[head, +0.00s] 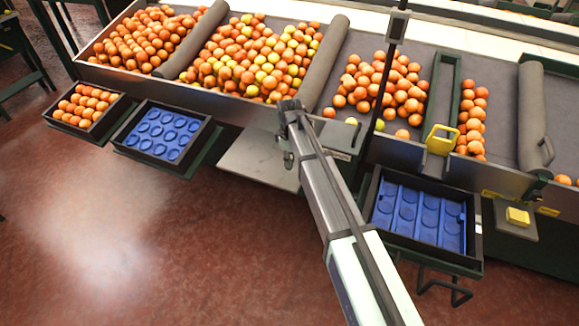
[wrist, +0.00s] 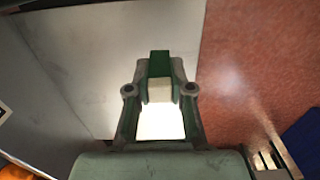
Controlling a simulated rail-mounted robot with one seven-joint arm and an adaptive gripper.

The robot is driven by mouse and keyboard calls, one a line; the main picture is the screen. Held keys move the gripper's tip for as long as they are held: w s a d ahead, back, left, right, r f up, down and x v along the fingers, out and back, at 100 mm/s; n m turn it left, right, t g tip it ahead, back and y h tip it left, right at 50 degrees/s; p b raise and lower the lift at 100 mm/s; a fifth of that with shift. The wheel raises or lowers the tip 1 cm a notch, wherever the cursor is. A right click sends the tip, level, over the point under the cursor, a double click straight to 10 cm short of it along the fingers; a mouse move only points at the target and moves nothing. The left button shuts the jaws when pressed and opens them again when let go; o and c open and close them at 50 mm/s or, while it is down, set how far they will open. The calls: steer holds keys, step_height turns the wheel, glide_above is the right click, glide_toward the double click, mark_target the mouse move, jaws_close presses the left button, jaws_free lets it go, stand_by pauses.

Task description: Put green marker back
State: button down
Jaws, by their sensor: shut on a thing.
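The green marker (wrist: 160,62) shows in the wrist view as a small dark green block with a pale part below it. My gripper (wrist: 159,80) is shut on it, with a finger on each side. The marker is over or near the edge of a light grey metal plate (wrist: 75,50); I cannot tell whether it touches. In the head view this plate (head: 240,158) juts from the front of the sorting line, below the end of my arm. The marker cannot be made out in the head view, and my gripper is mostly hidden there by the arm.
A blue-lined crate (head: 160,131) and a crate of oranges (head: 86,108) stand left of the plate. Another blue-lined crate (head: 420,213) stands right. A yellow marker (head: 440,140) sits on the line's edge; a yellow block (head: 517,216) rests on a side plate. Oranges fill the lanes behind.

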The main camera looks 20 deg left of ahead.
steer(key=shift+f+p, duration=0.35)
steer(key=shift+f, duration=1.8)
steer(key=shift+f, duration=0.15)
steer(key=c, duration=1)
jaws_free()
steer(key=shift+c, duration=0.2)
step_height(320, 180, up, 12)
steer(key=b, duration=0.2)
steer(key=shift+r+b, duration=0.2)
steer(key=shift+b, duration=0.15)
